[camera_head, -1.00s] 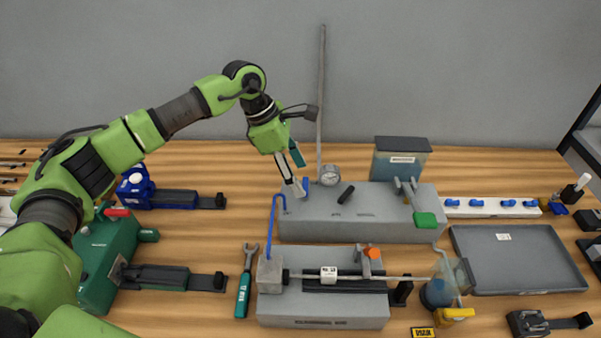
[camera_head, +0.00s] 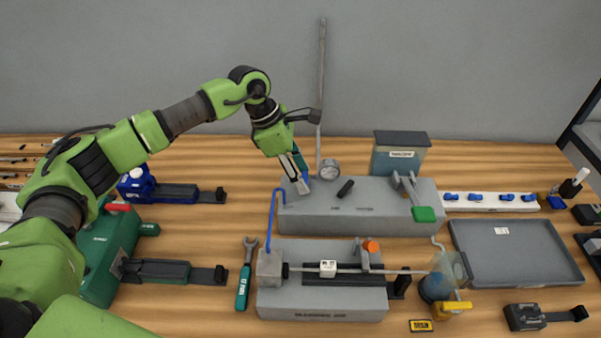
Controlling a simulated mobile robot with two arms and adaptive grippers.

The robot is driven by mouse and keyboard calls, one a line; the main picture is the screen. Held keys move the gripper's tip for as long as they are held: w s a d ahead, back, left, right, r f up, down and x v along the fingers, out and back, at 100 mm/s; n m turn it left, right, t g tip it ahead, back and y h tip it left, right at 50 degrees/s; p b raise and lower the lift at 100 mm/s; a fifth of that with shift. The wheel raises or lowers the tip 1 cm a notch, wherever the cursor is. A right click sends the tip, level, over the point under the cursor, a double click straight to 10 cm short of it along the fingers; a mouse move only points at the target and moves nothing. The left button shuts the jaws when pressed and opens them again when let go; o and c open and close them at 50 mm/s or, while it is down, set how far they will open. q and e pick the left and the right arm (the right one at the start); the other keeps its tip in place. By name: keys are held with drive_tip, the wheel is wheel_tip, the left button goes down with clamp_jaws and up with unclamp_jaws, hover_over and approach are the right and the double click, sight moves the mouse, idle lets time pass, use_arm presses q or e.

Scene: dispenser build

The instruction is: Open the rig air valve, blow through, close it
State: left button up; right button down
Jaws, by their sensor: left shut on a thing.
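My left gripper (camera_head: 301,187) reaches down onto the left top of the grey rear rig block (camera_head: 400,222). It is shut on a small handle there, which I take to be the rig air valve; the fingers hide most of it, so I cannot tell how far it is turned. A round pressure gauge (camera_head: 329,169) stands behind, on a thin upright pipe (camera_head: 321,90). A blue tube (camera_head: 271,222) bends down from the block's left side. My right gripper is not in view.
A grey front fixture (camera_head: 320,304) carries a rod and an orange knob (camera_head: 371,246). A green-ended lever (camera_head: 424,214) and a grey-blue tank (camera_head: 400,155) are to the right. An empty grey tray (camera_head: 520,262) lies at the right. A teal-handled wrench (camera_head: 243,285) lies left of the fixture.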

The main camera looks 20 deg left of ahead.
use_arm(q)
drive_tip(key=shift+s+a+f+n+t+b, duration=0.15)
drive_tip(key=shift+n+t+b, duration=0.25)
drive_tip(key=shift+n+b, duration=0.7)
drive_tip(key=n+y+b, duration=0.1)
drive_tip(key=n+b, duration=0.2)
drive_tip(key=s+n+t+y+b, duration=0.1)
drive_tip(key=n+b, duration=0.2)
drive_tip(key=n+t+y+b, duration=0.1)
drive_tip(key=n+b, duration=0.3)
drive_tip(key=shift+s, duration=0.35)
drive_tip(key=n+y+b, duration=0.1)
drive_tip(key=n+b, duration=0.1)
drive_tip(key=n, duration=0.1)
drive_tip(key=shift+s+y+b, duration=0.25)
drive_tip(key=shift+y+b, duration=0.15)
drive_tip(key=shift+s+d+n+y+b, duration=0.1)
drive_tip(key=shift+n+y+b, duration=0.1)
drive_tip(key=shift+n+b, duration=0.3)
drive_tip(key=shift+s+d+n+y+b, duration=0.1)
drive_tip(key=shift+n+y+b, duration=0.15)
drive_tip(key=shift+n, duration=0.45)
drive_tip(key=shift+r, duration=0.2)
drive_tip(key=o, duration=1.1)
